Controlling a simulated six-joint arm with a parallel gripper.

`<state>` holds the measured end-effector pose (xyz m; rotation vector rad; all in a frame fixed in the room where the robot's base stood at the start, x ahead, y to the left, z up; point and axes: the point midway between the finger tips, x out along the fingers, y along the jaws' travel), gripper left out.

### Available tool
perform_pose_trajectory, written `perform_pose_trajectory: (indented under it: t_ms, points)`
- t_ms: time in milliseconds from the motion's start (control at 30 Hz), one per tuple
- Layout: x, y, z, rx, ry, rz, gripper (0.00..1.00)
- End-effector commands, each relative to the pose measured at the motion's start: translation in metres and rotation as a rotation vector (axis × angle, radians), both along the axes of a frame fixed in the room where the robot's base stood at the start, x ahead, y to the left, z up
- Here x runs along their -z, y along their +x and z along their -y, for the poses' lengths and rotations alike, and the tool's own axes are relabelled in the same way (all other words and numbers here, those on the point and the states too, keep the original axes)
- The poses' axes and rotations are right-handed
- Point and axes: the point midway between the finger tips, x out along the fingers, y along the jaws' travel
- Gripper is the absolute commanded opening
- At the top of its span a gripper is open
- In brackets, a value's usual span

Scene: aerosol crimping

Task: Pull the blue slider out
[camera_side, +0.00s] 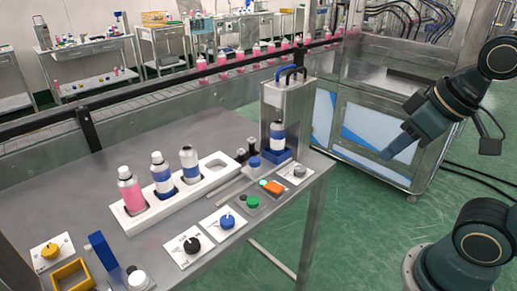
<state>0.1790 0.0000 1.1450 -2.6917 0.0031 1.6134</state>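A steel crimping machine (288,104) stands at the back right corner of the table. At its foot is a blue slider (268,155), a low blue block with a white and blue bottle (277,137) standing upright in it. My gripper (388,154) hangs in the air to the right of the machine, beyond the table edge, well apart from the slider. It points down and left and holds nothing that I can see. Its fingers are too small and edge-on to tell their opening.
A white rack (213,172) holds several bottles, one pink. Knob panels (189,246), a green button (253,202) and an orange switch (273,187) line the front edge. Blue handles (290,73) top the machine. A conveyor with pink bottles runs behind. A steel cabinet (385,135) stands right.

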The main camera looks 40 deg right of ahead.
Motion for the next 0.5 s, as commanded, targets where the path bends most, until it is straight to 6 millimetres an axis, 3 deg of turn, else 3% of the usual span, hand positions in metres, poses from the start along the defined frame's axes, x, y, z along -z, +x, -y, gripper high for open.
perform_pose_trajectory:
  t_ms: [33,133,267,500]
  points:
    - [-0.001,0.001,0.0,0.005,0.003,-0.002,0.33]
    - [-0.004,0.006,0.0,0.027,0.016,-0.011,0.5]
    - [-0.013,0.019,-0.001,0.085,0.046,-0.034,0.5]
    - [-0.033,0.06,-0.003,0.269,0.133,-0.099,0.5]
